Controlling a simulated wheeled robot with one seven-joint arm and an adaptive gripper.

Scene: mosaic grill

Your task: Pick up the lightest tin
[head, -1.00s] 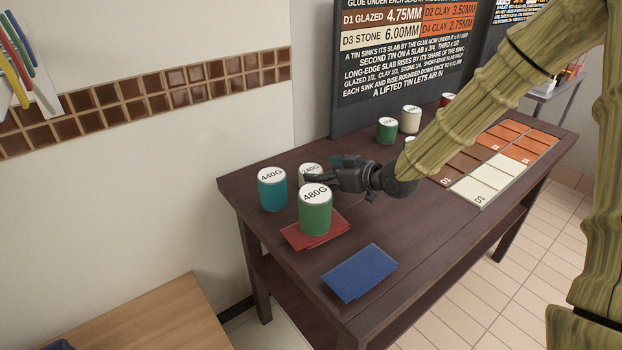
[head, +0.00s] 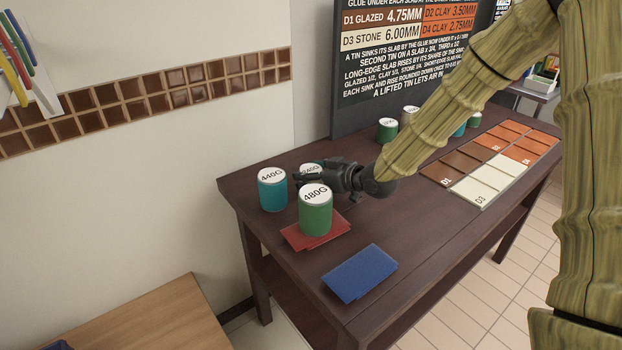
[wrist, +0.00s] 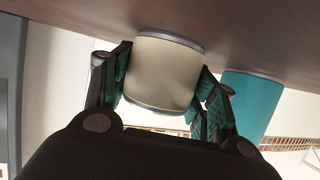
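A cream tin marked 240G (head: 312,167) stands on the dark table; it also shows in the wrist view (wrist: 163,72), where the picture is upside down. My gripper (head: 310,181) has a finger on each side of this tin, very near or touching it; I cannot tell whether they press on it. A green tin marked 480G (head: 315,215) stands on a red slab (head: 333,238), in front of my gripper. A teal tin marked 440G (head: 272,190) stands to the left and shows beside a finger in the wrist view (wrist: 250,100).
A blue slab (head: 360,273) lies nearer the front edge. Farther right are slab panels marked D1 (head: 448,168) and D3 (head: 482,191), and several tins, including a green one (head: 387,130). A dark board (head: 345,100) with writing stands behind the table.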

